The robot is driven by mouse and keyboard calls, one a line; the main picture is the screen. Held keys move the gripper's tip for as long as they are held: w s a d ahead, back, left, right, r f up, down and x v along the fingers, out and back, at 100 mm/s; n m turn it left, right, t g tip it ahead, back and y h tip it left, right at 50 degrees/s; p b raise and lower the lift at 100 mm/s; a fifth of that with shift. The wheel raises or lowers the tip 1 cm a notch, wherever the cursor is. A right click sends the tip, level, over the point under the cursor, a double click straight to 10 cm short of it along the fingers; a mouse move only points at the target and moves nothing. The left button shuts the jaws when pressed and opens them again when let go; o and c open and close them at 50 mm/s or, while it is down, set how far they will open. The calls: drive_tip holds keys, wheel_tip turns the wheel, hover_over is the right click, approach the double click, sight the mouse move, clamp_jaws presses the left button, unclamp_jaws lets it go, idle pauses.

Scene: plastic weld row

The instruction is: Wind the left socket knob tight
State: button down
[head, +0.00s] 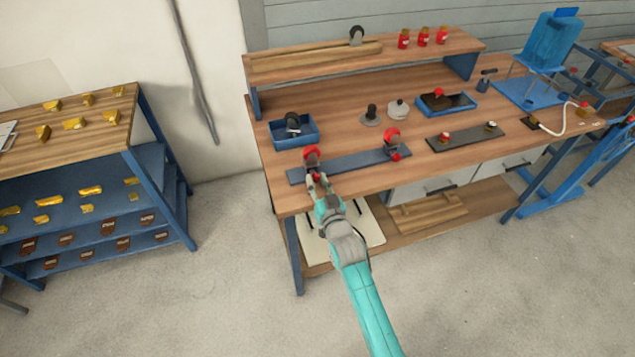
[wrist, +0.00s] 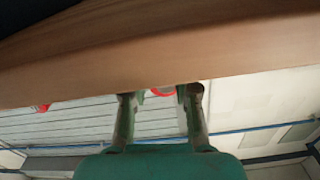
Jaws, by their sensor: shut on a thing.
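A blue-grey strip (head: 350,166) lies along the front of the workbench and bears two red-topped sockets. The left socket (head: 311,153) stands at its left end, with a small red knob (head: 316,177) low on its front side. My gripper (head: 317,181) is shut on this left knob at the bench's front edge, and its fingers partly hide it. In the wrist view, a red curved part (wrist: 162,92) shows between my fingertips, partly hidden by the wooden edge. The right socket (head: 392,136) has its own red knob (head: 396,157), clear of my gripper.
A blue tray (head: 283,142) with a dark item stands behind the left socket. A dark strip (head: 465,137) lies to the right on the workbench (head: 340,187). A raised shelf (head: 300,70) runs along the back. Open floor lies in front and to the left.

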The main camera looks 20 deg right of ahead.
drive_tip(key=c, duration=0.9)
unclamp_jaws()
drive_tip(key=shift+o, duration=0.2)
drive_tip(key=s, duration=1.2)
drive_tip(key=s+f+n+g, duration=0.1)
drive_tip(key=s+f+g, duration=0.15)
drive_tip(key=s, duration=2.15)
drive_tip(key=r+v, duration=0.2)
drive_tip(key=v, duration=0.7)
drive_tip(key=w+r+v, duration=0.1)
drive_tip(key=r+v, duration=0.1)
drive_tip(key=v, duration=0.7)
drive_tip(key=shift+n+g, duration=0.35)
drive_tip(key=shift+n, duration=0.05)
